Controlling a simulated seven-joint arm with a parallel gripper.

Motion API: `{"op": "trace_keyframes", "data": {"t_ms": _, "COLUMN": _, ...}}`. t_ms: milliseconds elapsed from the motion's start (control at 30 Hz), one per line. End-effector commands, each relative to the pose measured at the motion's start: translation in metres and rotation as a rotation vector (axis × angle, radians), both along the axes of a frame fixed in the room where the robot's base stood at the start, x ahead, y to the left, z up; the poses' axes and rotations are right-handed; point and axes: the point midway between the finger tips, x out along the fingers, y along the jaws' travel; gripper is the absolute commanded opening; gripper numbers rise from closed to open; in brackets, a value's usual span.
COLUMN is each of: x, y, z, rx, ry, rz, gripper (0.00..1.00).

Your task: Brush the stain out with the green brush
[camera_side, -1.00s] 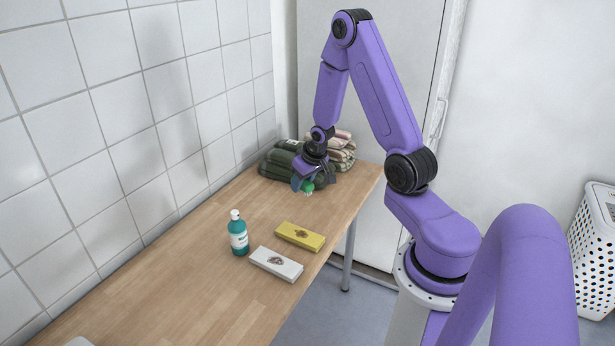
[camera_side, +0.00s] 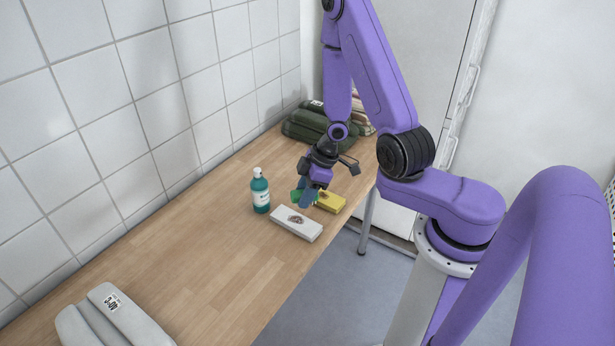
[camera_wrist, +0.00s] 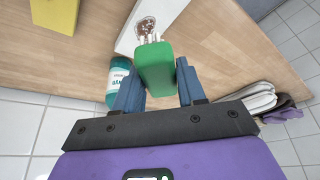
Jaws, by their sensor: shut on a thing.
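My gripper (camera_side: 308,196) is shut on the green brush (camera_side: 295,195), which also shows between the two blue fingers in the wrist view (camera_wrist: 155,68). Its pale bristles point away from the wrist. A white block (camera_side: 290,228) with a brown stain (camera_side: 296,219) on its top lies on the table below and in front of the gripper. In the wrist view the bristle end overlaps the near side of the stain (camera_wrist: 146,24); I cannot tell whether they touch. A yellow block (camera_side: 332,203) lies behind the white one, partly hidden by the gripper.
A teal bottle (camera_side: 260,190) with a white cap stands left of the blocks. Folded dark green cloths (camera_side: 310,125) are stacked at the far end. A grey folded item (camera_side: 115,315) with a printed label lies at the near left. The wooden table (camera_side: 200,265) between is clear.

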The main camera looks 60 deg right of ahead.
Motion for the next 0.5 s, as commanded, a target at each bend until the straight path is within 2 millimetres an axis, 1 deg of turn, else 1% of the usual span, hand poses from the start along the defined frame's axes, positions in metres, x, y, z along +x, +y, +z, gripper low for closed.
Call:
{"op": "trace_keyframes", "data": {"t_ms": 100, "x": -0.003, "y": 0.004, "z": -0.001, "rx": 0.000, "ry": 0.000, "rz": 0.024, "gripper": 0.16}}
{"op": "trace_keyframes", "data": {"t_ms": 267, "x": -0.003, "y": 0.005, "z": -0.004, "rx": 0.003, "ry": 0.000, "rz": 0.027, "gripper": 0.16}}
{"op": "trace_keyframes", "data": {"t_ms": 500, "x": -0.002, "y": 0.005, "z": -0.015, "rx": 0.007, "ry": 0.001, "rz": 0.024, "gripper": 0.15}}
